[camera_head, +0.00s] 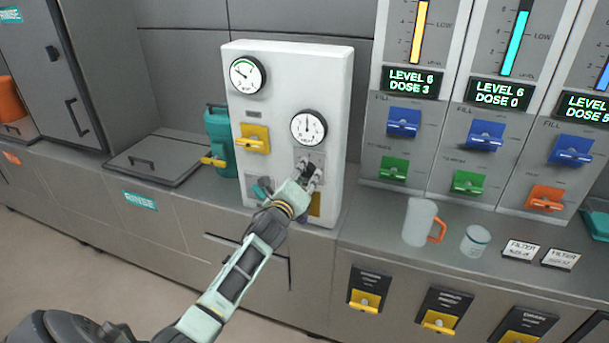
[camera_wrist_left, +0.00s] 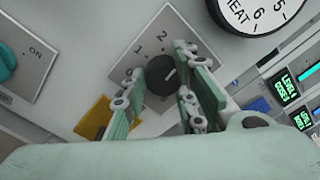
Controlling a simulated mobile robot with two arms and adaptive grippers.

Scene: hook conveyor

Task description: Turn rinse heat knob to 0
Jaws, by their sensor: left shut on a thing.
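The rinse heat knob is a black round knob (camera_wrist_left: 161,75) on a grey plate marked 1 and 2 in the left wrist view. Its white pointer line points up and to the right in that view. My left gripper (camera_wrist_left: 158,82) is shut on the knob, with one finger on each side. In the head view the left gripper (camera_head: 308,176) reaches the knob plate (camera_head: 318,158) on the white panel, below the heat dial (camera_head: 309,127). The dial's HEAT face (camera_wrist_left: 258,8) shows partly in the wrist view. My right gripper is out of view.
The white panel (camera_head: 285,65) also carries a second gauge (camera_head: 247,75), a yellow lever (camera_head: 255,138) and a teal switch (camera_head: 262,188). A teal canister (camera_head: 219,140) stands to its left. Dispensers, a mug (camera_head: 419,222) and a cup (camera_head: 475,242) are to the right.

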